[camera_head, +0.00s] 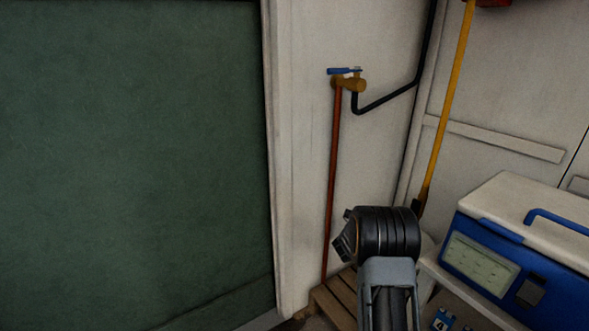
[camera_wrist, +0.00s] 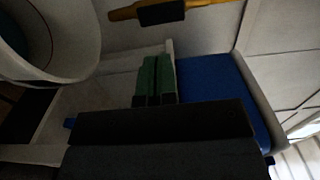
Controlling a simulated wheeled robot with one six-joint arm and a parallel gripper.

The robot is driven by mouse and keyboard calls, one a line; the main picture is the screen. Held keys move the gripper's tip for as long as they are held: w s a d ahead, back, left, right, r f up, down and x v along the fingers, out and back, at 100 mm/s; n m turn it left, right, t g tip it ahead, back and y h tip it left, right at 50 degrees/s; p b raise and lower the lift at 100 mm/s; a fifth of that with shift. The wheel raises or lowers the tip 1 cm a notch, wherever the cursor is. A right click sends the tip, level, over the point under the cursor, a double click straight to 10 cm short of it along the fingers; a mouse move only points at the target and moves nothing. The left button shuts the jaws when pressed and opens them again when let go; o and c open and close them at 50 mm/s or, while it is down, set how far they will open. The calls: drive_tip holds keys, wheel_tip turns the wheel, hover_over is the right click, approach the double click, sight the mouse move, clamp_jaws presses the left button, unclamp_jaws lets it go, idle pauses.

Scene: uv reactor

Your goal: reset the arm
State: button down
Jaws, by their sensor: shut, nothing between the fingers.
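My arm (camera_head: 386,235) rises from the bottom of the head view, right of the middle. Its dark ribbed joint is in front of the wall corner, left of the blue and white cooler box. My gripper (camera_wrist: 155,60) shows in the wrist view as two green fingers side by side. They are shut with nothing between them. The gripper cannot be made out clearly in the head view. In the wrist view a blue surface (camera_wrist: 212,80) lies just right of the fingers, and it looks like the cooler. I cannot tell how far the fingers are from it.
The cooler box (camera_head: 474,260) stands on a pale bench at right. A valve with a blue handle (camera_head: 344,71) sits on a red-brown pipe (camera_head: 333,180). A yellow pole (camera_head: 446,100) leans near the corner. A wooden pallet (camera_head: 338,297) lies below. A green panel (camera_head: 130,150) fills the left.

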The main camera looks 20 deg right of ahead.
drive_tip(key=w+a+r+n+t+y+p, duration=0.2)
drive_tip(key=a+r+n+t+y+p, duration=0.25)
drive_tip(key=r, duration=0.45)
drive_tip(key=w+a+r+n+t+y+p, duration=0.2)
drive_tip(key=a+r+n+p, duration=0.25)
drive_tip(key=r+p, duration=0.3)
drive_tip(key=s+a+r+n+y+p, duration=0.4)
drive_tip(key=a+r+n+y+p, duration=0.45)
drive_tip(key=a+r, duration=0.45)
drive_tip(key=s+a+r+n+g+y+p, duration=0.3)
drive_tip(key=s+a+r+n+g+p, duration=0.1)
drive_tip(key=s+a+r+n+p, duration=0.5)
drive_tip(key=s+r+n+g+p, duration=0.2)
drive_tip(key=s+n+p, duration=0.1)
drive_tip(key=s, duration=0.4)
drive_tip(key=s+r+n+g+p, duration=0.2)
drive_tip(key=s+p, duration=0.3)
drive_tip(key=s, duration=0.3)
drive_tip(key=shift+a+r+n+h, duration=0.4)
drive_tip(key=shift+r+n, duration=0.15)
drive_tip(key=shift+g, duration=0.25)
